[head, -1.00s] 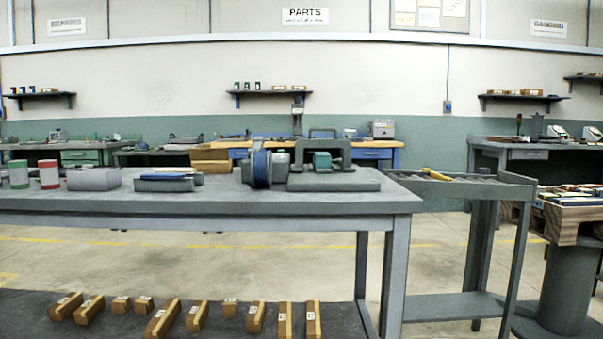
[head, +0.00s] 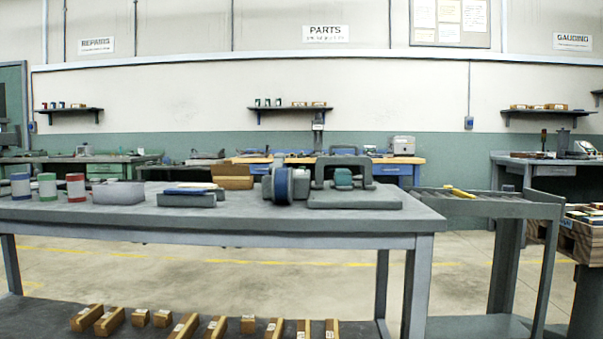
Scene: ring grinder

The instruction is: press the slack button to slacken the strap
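The ring grinder (head: 354,199) stands on the right half of the grey workbench (head: 110,214). It has a grey base plate, a grey arch-shaped frame and a small teal block (head: 343,178) under the arch. No slack button can be made out at this distance. Neither of my grippers shows in the head view.
Blue, green and red-banded cans (head: 48,186), a grey bin (head: 118,193), a flat grey block with a blue top (head: 187,196) and brown boxes (head: 232,176) share the bench. A grey cart (head: 490,207) stands at right. Wooden blocks (head: 215,328) lie on the lower shelf. Floor shows between.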

